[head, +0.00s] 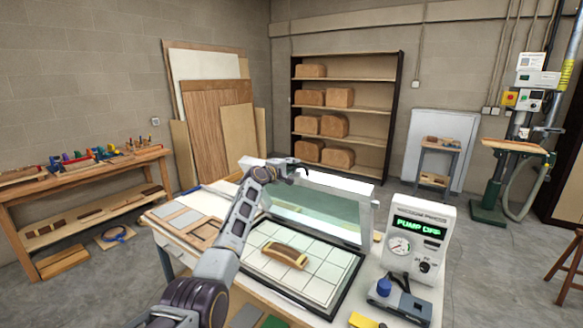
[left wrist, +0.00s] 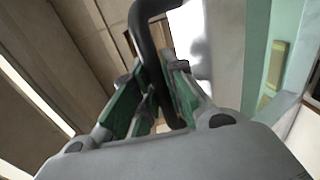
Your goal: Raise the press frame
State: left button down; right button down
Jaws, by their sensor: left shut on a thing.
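The press frame (head: 335,184) is a pale-rimmed frame with a clear greenish sheet. It stands tilted up at the back of the white gridded press bed (head: 318,287). A curved wooden piece on a form (head: 285,254) lies on the bed. My left gripper (head: 296,168) is at the frame's top rim, shut on its black handle. In the left wrist view the dark curved handle (left wrist: 146,32) passes between the green-padded fingers (left wrist: 160,92). My right gripper is not in view.
A pump box (head: 420,232) reading "PUMP OFF" stands right of the bed, with a small blue-topped device (head: 400,298) before it. Flat wood pieces (head: 190,222) lie left of the bed. A shelf (head: 345,105) and leaning panels (head: 215,105) stand behind.

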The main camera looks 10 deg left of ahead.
pick_arm(q)
jog(key=c, duration=1.5)
grip_release()
jog(key=shift+o, duration=0.2)
jog(key=shift+s, duration=0.1)
jog(key=shift+s, duration=0.1)
jog(key=v, duration=1.1)
jog(key=shift+s+a, duration=0.2)
jog(key=shift+s, duration=0.1)
jog(key=shift+f, duration=0.1)
